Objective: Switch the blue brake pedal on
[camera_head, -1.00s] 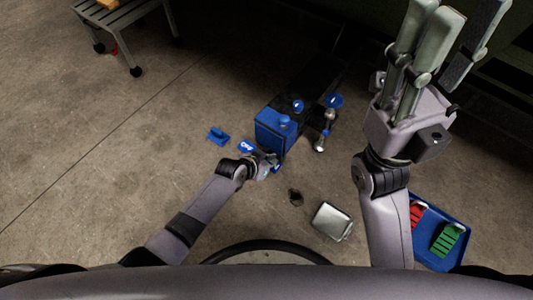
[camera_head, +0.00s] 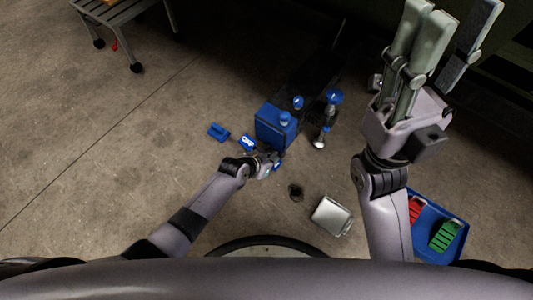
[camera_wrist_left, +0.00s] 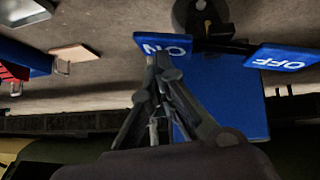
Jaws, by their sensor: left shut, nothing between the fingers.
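The blue brake pedal has two plates. In the left wrist view, the ON plate (camera_wrist_left: 165,45) is at upper centre and the OFF plate (camera_wrist_left: 283,57) is to its right, on a dark bar. In the head view my left gripper (camera_head: 268,165) is low beside the box. My right gripper (camera_head: 447,18) is raised, fingers apart and empty.
The blue box (camera_head: 273,128) and blue-topped jacks (camera_head: 325,118) stand behind the pedal. A silver canister (camera_head: 331,216) and a blue tray (camera_head: 452,262) are nearer. The left floor is open.

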